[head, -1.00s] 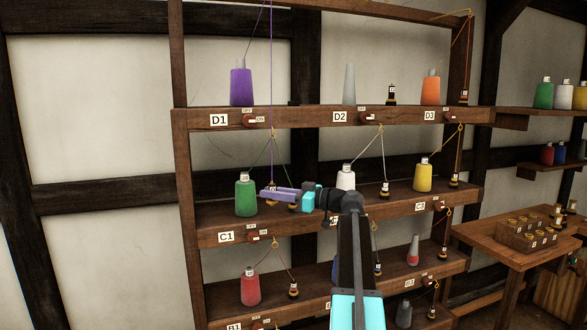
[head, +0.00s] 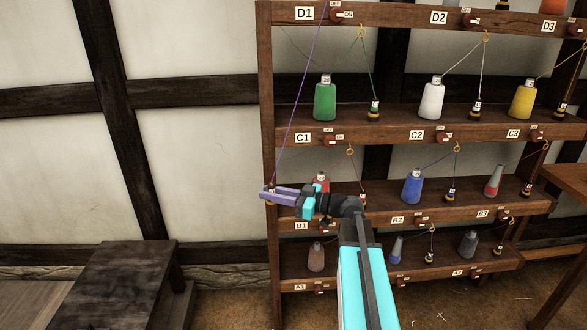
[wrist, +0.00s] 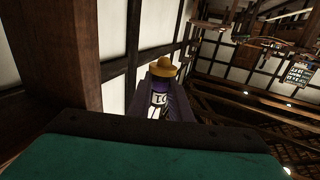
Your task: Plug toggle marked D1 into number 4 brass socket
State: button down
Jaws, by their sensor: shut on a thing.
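My gripper (head: 280,195) is shut on a toggle (head: 270,186), which is small and mostly hidden between the purple fingers. A purple thread (head: 306,90) runs from it up past the rack's D1 label (head: 305,13) and out of the picture. In the wrist view the toggle (wrist: 162,68) has a yellow-brass cap and a white tag; its mark is only partly readable. The gripper is held in the air at the rack's left post, in front of the lower shelves. No numbered brass socket can be made out in either current view.
The wooden rack (head: 400,133) holds spools and other toggles on threads; a green spool (head: 325,100) and a red spool (head: 321,180) are near my arm. A dark bench (head: 125,270) stands lower left. A table edge (head: 568,178) shows at right. Wall space left of the rack is open.

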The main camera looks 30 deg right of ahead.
jog(key=s+a+f+g, duration=0.1)
jog(key=s+a+f, duration=0.1)
jog(key=a+f, duration=0.3)
jog(key=s+a+f+n+g+y+b, duration=0.1)
jog(key=s+a+f, duration=0.2)
jog(key=a+f, duration=0.3)
jog(key=a, duration=0.3)
jog(key=shift+s+f+n+y, duration=0.15)
jog(key=shift+s+n+y, duration=0.1)
jog(key=shift+n+y, duration=0.05)
jog(key=shift+a, duration=0.1)
